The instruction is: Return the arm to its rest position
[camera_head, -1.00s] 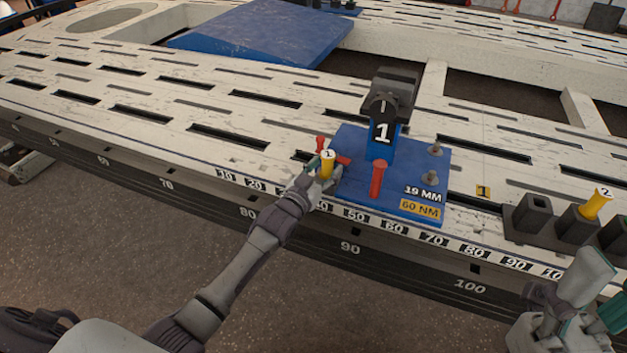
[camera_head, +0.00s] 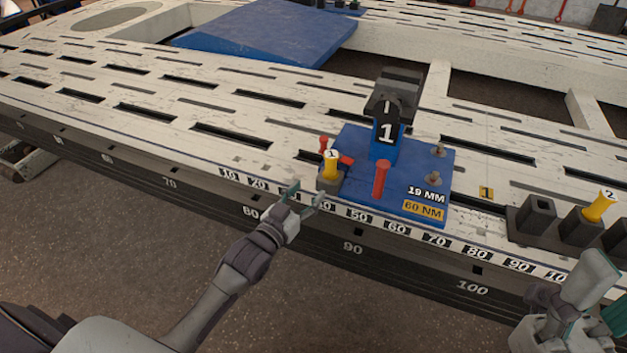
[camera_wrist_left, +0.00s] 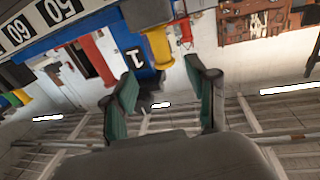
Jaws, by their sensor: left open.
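My left gripper (camera_head: 306,196) is open and empty in the head view, at the front edge of the bench. It is apart from the yellow piece marked 1 (camera_head: 331,166), just in front and to the left of it. That piece stands upright in a dark holder at the blue plate's left corner. In the left wrist view the open fingers (camera_wrist_left: 165,95) have nothing between them, and the yellow piece (camera_wrist_left: 158,45) shows beyond. My right gripper (camera_head: 606,285) is at the lower right, partly cut off, its fingers apart.
A yellow piece marked 2 (camera_head: 599,206) stands in a dark holder at the right. The floor (camera_head: 120,225) in front of the bench is clear.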

